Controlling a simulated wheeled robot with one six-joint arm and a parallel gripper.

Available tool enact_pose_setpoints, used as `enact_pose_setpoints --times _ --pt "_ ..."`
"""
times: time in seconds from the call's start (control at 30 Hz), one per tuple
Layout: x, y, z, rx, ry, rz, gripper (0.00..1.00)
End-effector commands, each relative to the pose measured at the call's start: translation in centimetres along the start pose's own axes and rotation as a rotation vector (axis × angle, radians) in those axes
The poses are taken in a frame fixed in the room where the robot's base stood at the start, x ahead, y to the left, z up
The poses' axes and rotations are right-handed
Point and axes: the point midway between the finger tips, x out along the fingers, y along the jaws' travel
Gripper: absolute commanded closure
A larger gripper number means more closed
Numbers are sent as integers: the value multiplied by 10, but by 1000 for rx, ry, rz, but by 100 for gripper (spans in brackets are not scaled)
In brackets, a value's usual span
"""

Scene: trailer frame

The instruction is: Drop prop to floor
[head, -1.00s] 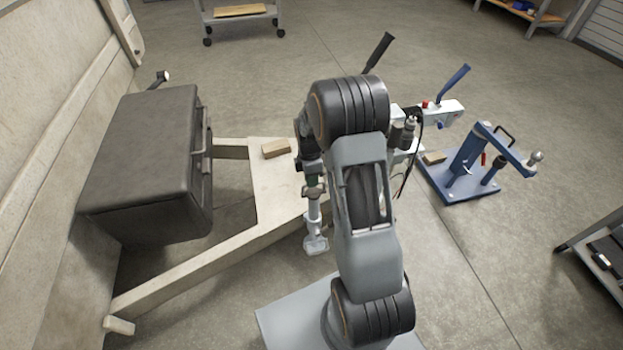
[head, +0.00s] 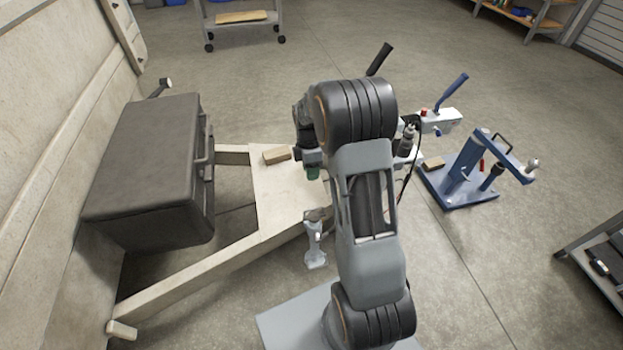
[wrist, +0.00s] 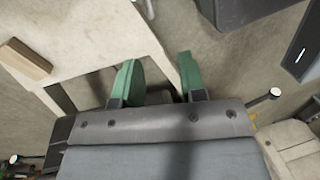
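The prop (head: 315,245) is a pale metal leg with a flat foot, upright beside the right edge of the beige trailer frame (head: 280,205). Its foot appears at floor level, but I cannot tell for certain that it touches. A small handle shows at its top. My gripper (wrist: 158,78) has two green fingers spread apart with nothing between them in the wrist view. In the head view my gripper (head: 311,172) is above the prop and apart from it, partly hidden by my arm.
A wooden block (head: 277,156) lies on the frame. A dark box (head: 150,170) stands at the left. The coupling with a black lever (head: 380,58) is behind my arm. A blue stand (head: 470,170) is at the right. Open floor lies at the front right.

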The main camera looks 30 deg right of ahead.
Motion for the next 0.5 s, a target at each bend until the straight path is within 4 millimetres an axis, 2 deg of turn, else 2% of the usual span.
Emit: enact_pose_setpoints --times 0.03,0.2,0.3,0.5 --pt "-15 0 0 0 0 5 62" --pt "-43 0 0 0 0 3 62" --pt "-55 0 0 0 0 3 62" --pt "-67 0 0 0 0 1 62"
